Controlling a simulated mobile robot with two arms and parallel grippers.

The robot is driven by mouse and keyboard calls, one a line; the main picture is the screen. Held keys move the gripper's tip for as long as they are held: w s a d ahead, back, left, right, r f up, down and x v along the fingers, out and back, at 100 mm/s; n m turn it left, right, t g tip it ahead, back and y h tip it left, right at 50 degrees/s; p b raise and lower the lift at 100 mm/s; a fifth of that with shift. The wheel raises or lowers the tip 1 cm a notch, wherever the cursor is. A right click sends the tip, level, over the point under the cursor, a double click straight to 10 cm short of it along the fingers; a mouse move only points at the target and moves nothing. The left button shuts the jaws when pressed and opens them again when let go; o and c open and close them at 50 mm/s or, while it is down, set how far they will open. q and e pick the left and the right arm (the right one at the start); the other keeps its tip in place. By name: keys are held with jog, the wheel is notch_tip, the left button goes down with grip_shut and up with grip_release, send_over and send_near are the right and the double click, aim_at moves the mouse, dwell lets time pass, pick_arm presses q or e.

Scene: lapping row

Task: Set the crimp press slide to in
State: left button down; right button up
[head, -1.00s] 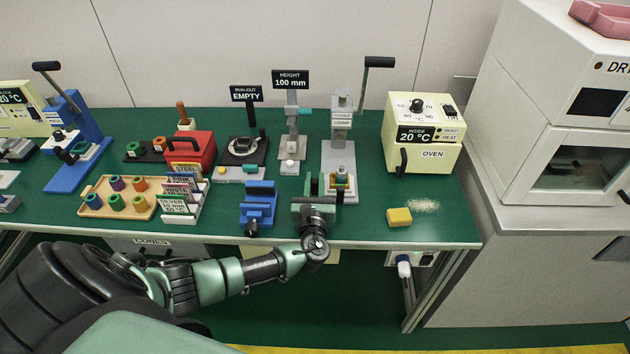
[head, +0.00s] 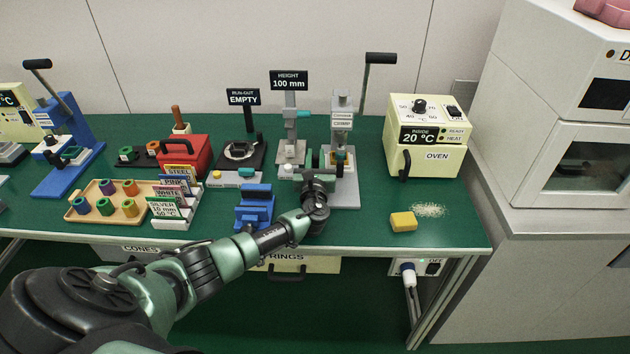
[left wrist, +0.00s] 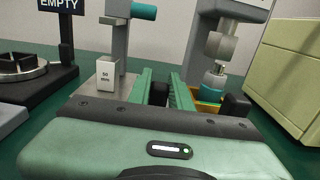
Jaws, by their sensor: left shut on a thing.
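The crimp press (head: 342,122) is a grey stand with a long black lever, at the back middle of the bench. Its slide (head: 341,162) carries a teal piece in an orange and yellow holder, seen in the left wrist view (left wrist: 208,107) close below the metal ram. A black grip stands at each side of the slide. My left gripper (head: 315,163) has its green fingers shut on the left black grip, partly hidden by the fingers. The slide's rear end is hidden. My right gripper is not in view.
The height gauge (head: 291,120) stands close to the left, and a blue fixture (head: 255,205) is front left. The oven (head: 432,160) and a yellow sponge (head: 403,221) are to the right. Bench between press and oven is clear.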

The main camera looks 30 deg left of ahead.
pick_arm(q)
jog(key=shift+w+a, duration=0.2)
jog(key=shift+w, duration=0.1)
jog(key=shift+r, duration=0.2)
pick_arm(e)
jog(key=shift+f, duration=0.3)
pick_arm(q)
jog(key=c, duration=1.3)
grip_release()
jog(key=shift+w+a, duration=0.1)
jog(key=shift+w+f, duration=0.1)
jog(key=shift+f, duration=0.1)
jog(key=shift+s+d, duration=0.25)
jog(key=shift+s, duration=0.15)
jog(key=p+v, duration=0.1)
jog(key=v, duration=0.6)
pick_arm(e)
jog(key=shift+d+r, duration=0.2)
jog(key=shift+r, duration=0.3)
